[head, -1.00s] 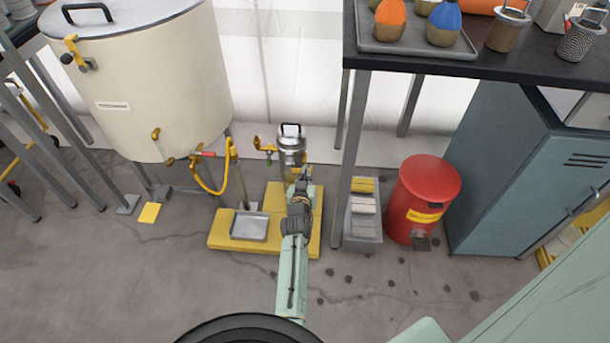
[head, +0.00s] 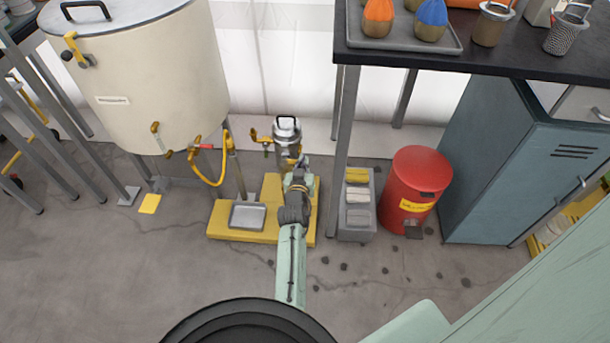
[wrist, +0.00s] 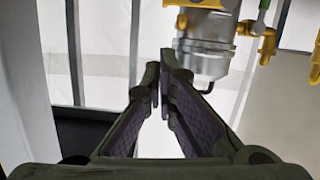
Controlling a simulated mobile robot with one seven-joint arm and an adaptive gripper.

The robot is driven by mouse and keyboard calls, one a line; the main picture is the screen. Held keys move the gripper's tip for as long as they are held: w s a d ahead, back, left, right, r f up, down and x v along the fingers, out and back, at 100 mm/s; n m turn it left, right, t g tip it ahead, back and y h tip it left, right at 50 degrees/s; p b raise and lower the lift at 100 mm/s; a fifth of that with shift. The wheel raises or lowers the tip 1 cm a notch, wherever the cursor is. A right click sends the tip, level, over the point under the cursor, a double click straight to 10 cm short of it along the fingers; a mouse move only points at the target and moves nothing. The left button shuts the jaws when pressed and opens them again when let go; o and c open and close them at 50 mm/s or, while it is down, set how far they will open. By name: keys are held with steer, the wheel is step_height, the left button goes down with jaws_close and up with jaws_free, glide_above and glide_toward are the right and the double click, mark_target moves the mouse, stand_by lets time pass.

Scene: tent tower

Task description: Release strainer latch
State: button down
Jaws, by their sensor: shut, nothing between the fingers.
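The strainer (head: 286,130) is a silver canister with a lid and a black handle, above the yellow platform. In the wrist view the strainer (wrist: 205,58) looks upside down at the top right, with its dark handle below. A yellow fitting (wrist: 200,4) crosses its body at the top edge; I cannot tell whether it is the latch. A yellow valve (head: 264,138) sits at the strainer's left; in the wrist view it is at right (wrist: 266,42). My gripper (head: 299,164) is in front of the strainer's lower part, hiding some of it. Its fingers (wrist: 165,72) are shut and empty; contact is unclear.
A large cream tank (head: 150,80) with a yellow hose (head: 212,182) stands at left. The yellow platform (head: 228,222) holds a metal tray (head: 247,215). A table leg (head: 343,150), a grey bin (head: 358,234) and a red bin (head: 412,185) stand close on the right.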

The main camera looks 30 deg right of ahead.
steer(key=v, duration=0.7)
steer(key=shift+s+f+b, duration=0.25)
steer(key=shift+b, duration=0.05)
